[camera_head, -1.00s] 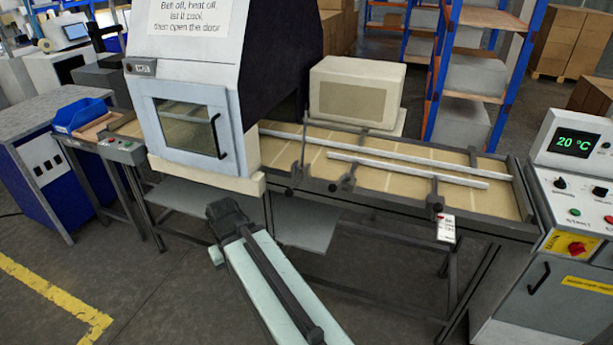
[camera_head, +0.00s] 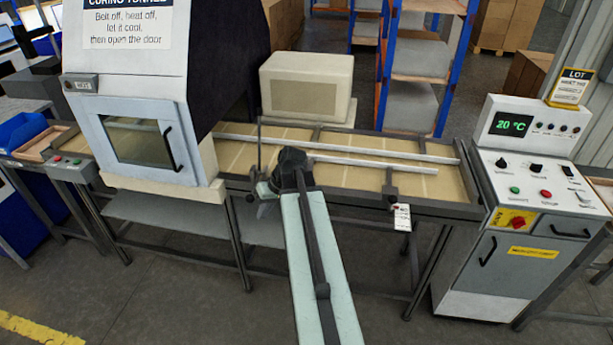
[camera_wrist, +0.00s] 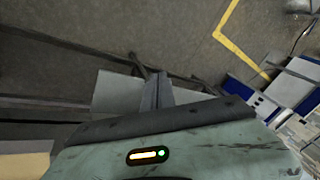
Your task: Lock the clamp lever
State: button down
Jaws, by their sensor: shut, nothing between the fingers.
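I cannot make out for sure which part is the clamp lever. A dark rail clamp with a knob (camera_head: 391,193) sits on the front edge of the conveyor in the head view, with a white tag (camera_head: 402,217) hanging beside it. Another dark clamp knob (camera_head: 250,197) is on the same edge further left. My gripper is at the end of my arm, over the conveyor's front edge between these two; my arm hides the edge there. In the wrist view the gripper fingers (camera_wrist: 157,88) are together and empty, over the floor and a grey shelf.
The conveyor (camera_head: 350,177) carries two pale guide rails (camera_head: 375,164). The curing tunnel (camera_head: 140,110) with its closed door stands to the left. A control cabinet (camera_head: 520,250) reading 20 °C stands right. Open floor lies in front.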

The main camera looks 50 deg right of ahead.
jog(key=s+d+r+m+t+p, duration=0.1)
jog(key=s+d+r, duration=0.1)
jog(key=d, duration=0.5)
jog(key=s+d+r+t+h+p, duration=0.1)
jog(key=s+d+r, duration=0.2)
jog(key=s+d, duration=0.2)
jog(key=s+d+r+m+t+p, duration=0.1)
jog(key=s+d, duration=0.3)
jog(key=d, duration=0.5)
jog(key=shift+r+m+t, duration=0.3)
jog(key=shift+r+t, duration=0.1)
jog(key=shift+r, duration=0.5)
jog(key=shift+f, duration=0.1)
jog(key=w+a+f+b, duration=0.4)
jog(key=w+f+b, duration=0.2)
jog(key=w+b, duration=0.1)
jog(key=shift+w+a+f, duration=0.2)
jog(key=shift+w+f, duration=0.15)
jog(key=shift+w, duration=0.55)
